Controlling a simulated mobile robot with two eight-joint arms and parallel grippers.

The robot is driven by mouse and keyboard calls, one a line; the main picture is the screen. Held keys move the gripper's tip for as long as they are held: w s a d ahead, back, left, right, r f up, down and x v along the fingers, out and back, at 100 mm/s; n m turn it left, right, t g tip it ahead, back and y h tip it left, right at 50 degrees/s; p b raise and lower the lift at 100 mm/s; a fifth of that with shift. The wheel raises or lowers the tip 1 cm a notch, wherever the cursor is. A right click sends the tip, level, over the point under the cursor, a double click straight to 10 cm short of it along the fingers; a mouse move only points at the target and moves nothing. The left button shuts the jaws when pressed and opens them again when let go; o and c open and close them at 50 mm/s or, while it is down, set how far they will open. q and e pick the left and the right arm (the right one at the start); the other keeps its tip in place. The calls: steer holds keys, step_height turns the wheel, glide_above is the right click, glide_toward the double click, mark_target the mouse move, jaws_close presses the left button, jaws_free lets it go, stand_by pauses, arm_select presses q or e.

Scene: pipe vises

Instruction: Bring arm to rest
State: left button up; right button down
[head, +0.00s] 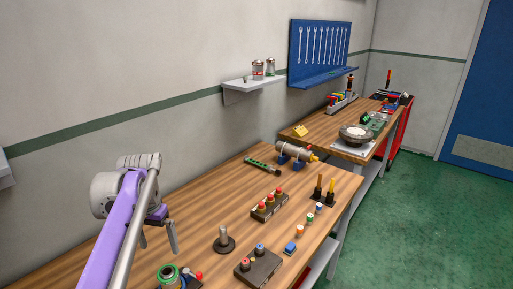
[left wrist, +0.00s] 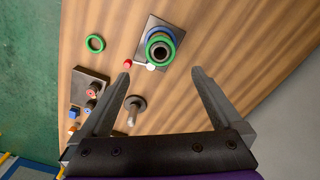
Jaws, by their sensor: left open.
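My left gripper (head: 158,240) hangs over the near left part of the wooden workbench (head: 210,205) in the head view, with its purple and grey arm coming in from the lower left. In the left wrist view my left gripper (left wrist: 160,73) has its two grey fingers spread wide, with nothing held between them. It points down at the bench top. Past the fingertips is a stack of green and blue rings (left wrist: 160,45) on a dark square base. My right gripper is in neither view.
A post on a round base (head: 224,242) and a dark block with knobs (head: 258,268) stand nearby. Farther off are a red-knobbed block (head: 269,206), a clamped cylinder (head: 294,150), and a wall shelf (head: 252,84). Open green floor (head: 410,230) lies right.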

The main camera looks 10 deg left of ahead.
arm_select(q)
steer(key=s+d+f+t, duration=0.1)
steer(key=s+d+f, duration=0.4)
steer(key=s+d+f+t, duration=0.2)
steer(key=s+d+f, duration=0.3)
steer(key=s+d, duration=0.1)
steer(key=s+d+f+t, duration=0.2)
steer(key=s+d+f, duration=0.3)
steer(key=d, duration=0.1)
steer(key=shift+s+m, duration=0.3)
steer(key=shift+s, duration=0.1)
